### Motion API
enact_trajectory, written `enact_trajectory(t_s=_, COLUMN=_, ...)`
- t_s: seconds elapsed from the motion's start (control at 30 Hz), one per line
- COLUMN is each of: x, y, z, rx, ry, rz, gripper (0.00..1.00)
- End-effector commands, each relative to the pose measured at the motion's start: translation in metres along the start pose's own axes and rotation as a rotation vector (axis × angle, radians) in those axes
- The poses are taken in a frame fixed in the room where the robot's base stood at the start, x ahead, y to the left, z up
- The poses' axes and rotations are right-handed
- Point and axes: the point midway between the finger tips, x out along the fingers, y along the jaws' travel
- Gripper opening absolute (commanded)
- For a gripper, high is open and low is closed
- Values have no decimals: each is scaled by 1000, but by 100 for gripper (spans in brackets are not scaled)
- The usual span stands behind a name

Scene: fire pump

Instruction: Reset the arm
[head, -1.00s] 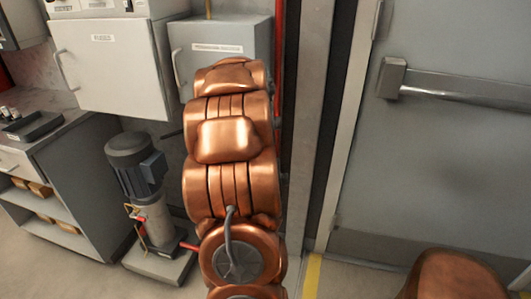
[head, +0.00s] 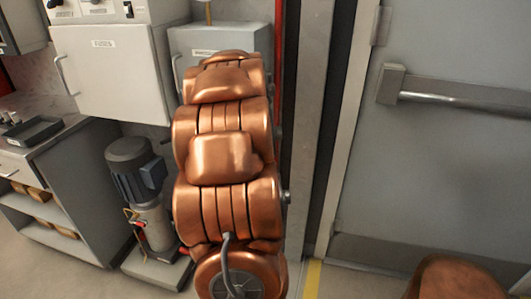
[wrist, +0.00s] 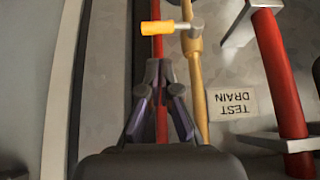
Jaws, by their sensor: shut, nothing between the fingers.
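My gripper (wrist: 160,72) shows in the wrist view with its dark fingertips together and nothing between them. It points toward a wall with pipes. A brass pipe (wrist: 197,75) carries a valve with a yellow handle (wrist: 157,28) just beyond the fingertips. A thin red pipe (wrist: 158,48) runs behind the fingers; I cannot tell whether they touch it. In the head view my copper arm (head: 222,158) stands raised in the middle, and its gripper end is hidden.
A thick red pipe (wrist: 280,75) and a "TEST DRAIN" sign (wrist: 234,107) are at right in the wrist view. In the head view, a pump (head: 137,180), a white cabinet (head: 112,75) and a shelf unit (head: 50,200) stand left. A grey door (head: 455,160) with a push bar (head: 460,98) is right.

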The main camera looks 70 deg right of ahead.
Motion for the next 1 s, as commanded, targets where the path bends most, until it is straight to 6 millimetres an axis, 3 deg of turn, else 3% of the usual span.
enact_trajectory(t_s=0.33, x=-52, y=-6, z=0, rx=-7, ry=3, rz=-5, gripper=0)
enact_trajectory(t_s=0.77, x=-62, y=-11, z=5, rx=-17, ry=-3, rz=-9, gripper=0)
enact_trajectory(t_s=0.87, x=-70, y=-25, z=19, rx=-54, ry=-26, rz=-22, gripper=0)
enact_trajectory(t_s=1.0, x=-89, y=-57, z=64, rx=-159, ry=-97, rz=-53, gripper=0)
